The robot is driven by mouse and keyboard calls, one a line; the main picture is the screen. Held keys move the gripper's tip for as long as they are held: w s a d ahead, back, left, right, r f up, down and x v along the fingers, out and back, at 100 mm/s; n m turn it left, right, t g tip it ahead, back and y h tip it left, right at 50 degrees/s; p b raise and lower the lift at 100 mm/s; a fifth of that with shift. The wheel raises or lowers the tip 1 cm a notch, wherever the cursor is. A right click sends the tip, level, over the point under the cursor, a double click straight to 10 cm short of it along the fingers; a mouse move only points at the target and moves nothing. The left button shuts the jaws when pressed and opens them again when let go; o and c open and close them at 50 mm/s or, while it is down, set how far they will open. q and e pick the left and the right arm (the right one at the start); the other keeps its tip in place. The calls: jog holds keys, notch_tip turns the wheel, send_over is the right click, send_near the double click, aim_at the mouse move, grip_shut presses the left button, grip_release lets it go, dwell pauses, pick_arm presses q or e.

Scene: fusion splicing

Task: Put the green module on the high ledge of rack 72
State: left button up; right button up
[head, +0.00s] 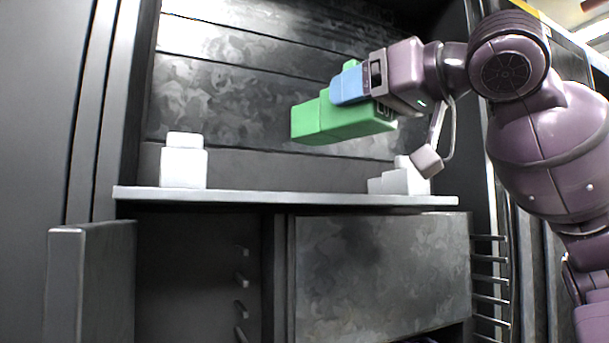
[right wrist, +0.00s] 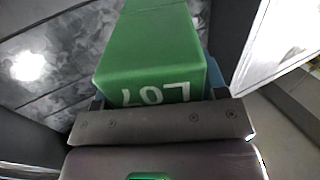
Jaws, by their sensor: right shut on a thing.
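The green module (head: 335,120) is a long box held in the air in the head view, above the light grey ledge (head: 290,197) of the rack. My right gripper (head: 352,84), with blue fingers, is shut on it near its right end. In the right wrist view the green module (right wrist: 155,60) fills the middle, and its near face carries white lettering that appears upside down. A gap shows between the module's underside and the ledge. My left gripper is not in view.
A white block (head: 184,162) stands on the ledge's left end, and white stepped blocks (head: 402,180) stand on its right end. The ledge between them is clear. Below are a dark panel (head: 380,275), an open bay with pegs (head: 241,280), and a grey door-like panel (head: 92,285).

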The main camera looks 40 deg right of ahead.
aim_at(311, 144)
jog(key=w+d+f, duration=0.1)
jog(key=w, duration=0.4)
jog(key=w+d+f+p, duration=0.1)
jog(key=w, duration=0.4)
jog(key=w+d+p, duration=0.1)
jog(key=w, duration=0.4)
jog(key=shift+w+d+f, duration=0.1)
jog(key=shift+d+f, duration=0.2)
jog(key=shift+f, duration=1.95)
jog(key=shift+w+f, duration=0.3)
jog(key=shift+w, duration=0.1)
jog(key=shift+s+f, duration=0.1)
